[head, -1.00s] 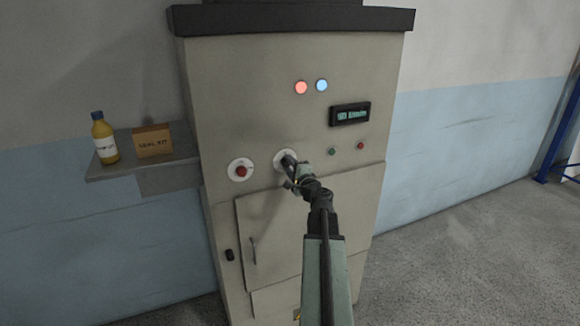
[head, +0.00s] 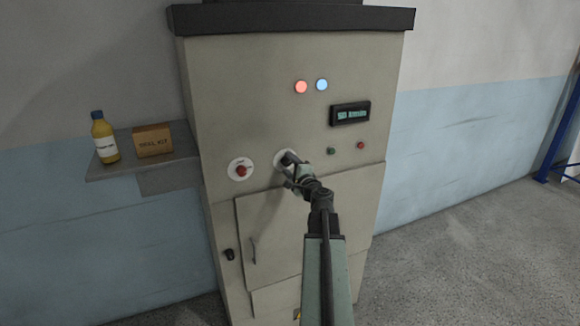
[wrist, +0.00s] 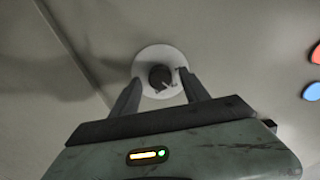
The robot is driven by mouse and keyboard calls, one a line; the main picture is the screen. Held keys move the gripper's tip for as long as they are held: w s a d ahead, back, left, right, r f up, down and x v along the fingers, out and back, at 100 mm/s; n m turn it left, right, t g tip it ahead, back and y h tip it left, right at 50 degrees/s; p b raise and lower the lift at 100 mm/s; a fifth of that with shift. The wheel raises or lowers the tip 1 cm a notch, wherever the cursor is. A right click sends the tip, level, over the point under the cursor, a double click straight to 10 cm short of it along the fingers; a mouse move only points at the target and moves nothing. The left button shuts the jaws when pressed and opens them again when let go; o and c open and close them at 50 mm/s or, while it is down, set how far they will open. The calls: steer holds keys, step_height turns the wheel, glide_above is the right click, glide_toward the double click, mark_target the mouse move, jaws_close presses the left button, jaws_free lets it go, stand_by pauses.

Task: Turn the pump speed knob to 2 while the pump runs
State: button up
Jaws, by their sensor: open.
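The pump speed knob (wrist: 160,77) is a small dark knob with a light pointer mark on a round white dial plate (wrist: 157,54). The dial markings are too small to read. In the wrist view my gripper (wrist: 161,80) is open, with one dark finger on each side of the knob and a gap to it on both sides. In the head view my gripper (head: 288,160) covers the knob and part of its white plate. The grey-beige pump cabinet (head: 230,100) carries a lit display (head: 350,114), whose text is hard to read.
A red knob on a white plate (head: 241,170) sits left of my gripper. A red lamp (head: 301,87) and a blue lamp (head: 321,85) glow above. Small green (head: 331,151) and red (head: 361,146) buttons are on the right. A shelf (head: 125,170) holds a yellow bottle (head: 104,140) and a box (head: 153,141).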

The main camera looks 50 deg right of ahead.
steer(key=v, duration=0.7)
steer(key=shift+s, duration=0.25)
steer(key=shift+a, duration=0.1)
